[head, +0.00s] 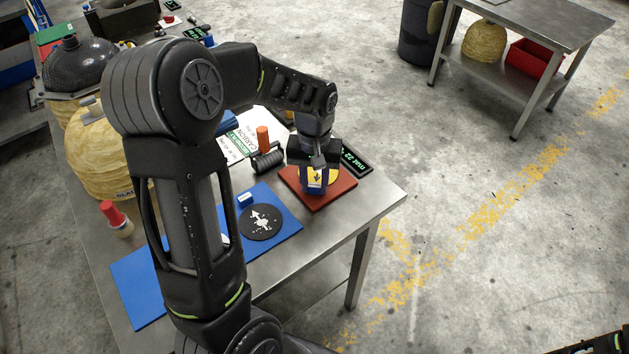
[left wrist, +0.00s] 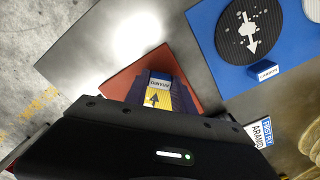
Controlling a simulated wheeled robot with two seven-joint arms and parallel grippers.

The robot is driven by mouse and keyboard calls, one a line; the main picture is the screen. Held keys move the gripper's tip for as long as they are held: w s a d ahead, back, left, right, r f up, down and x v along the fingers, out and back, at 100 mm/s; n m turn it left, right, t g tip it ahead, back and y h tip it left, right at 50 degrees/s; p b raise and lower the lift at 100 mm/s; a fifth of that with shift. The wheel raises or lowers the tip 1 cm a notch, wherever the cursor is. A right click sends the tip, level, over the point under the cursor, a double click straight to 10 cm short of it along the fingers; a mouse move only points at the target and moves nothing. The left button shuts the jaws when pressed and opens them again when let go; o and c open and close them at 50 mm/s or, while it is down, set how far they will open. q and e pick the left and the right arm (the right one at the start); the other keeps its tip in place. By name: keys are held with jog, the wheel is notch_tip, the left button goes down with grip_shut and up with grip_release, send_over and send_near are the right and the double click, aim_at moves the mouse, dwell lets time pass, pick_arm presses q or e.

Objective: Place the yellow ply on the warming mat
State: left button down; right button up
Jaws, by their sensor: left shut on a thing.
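The yellow ply (head: 332,175) is at the red-brown warming mat (head: 325,200), near the right corner of the table. It also shows in the left wrist view (left wrist: 158,100), with a dark arrow on it and a blue-and-white label block. My left gripper (head: 315,180) is over the mat, pointing down, and is shut on the ply. In the left wrist view the mat (left wrist: 118,86) lies just under the ply; I cannot tell whether they touch. The gripper hides part of the ply.
A blue mat (head: 284,212) with a round black ply (head: 261,222) bearing a white arrow lies left of the warming mat. A small display (head: 356,160) stands behind it. A roller (head: 267,160), an orange-topped item (head: 263,138) and a red-topped tool (head: 114,214) are on the table.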

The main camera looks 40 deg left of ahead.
pick_arm(q)
jog(key=c, duration=1.5)
grip_release()
jog(key=shift+f, duration=0.15)
jog(key=o, duration=0.4)
jog(key=shift+o, duration=0.2)
notch_tip(320, 180, up, 12)
jog(key=shift+r+b, duration=0.25)
jog(key=shift+b, duration=0.05)
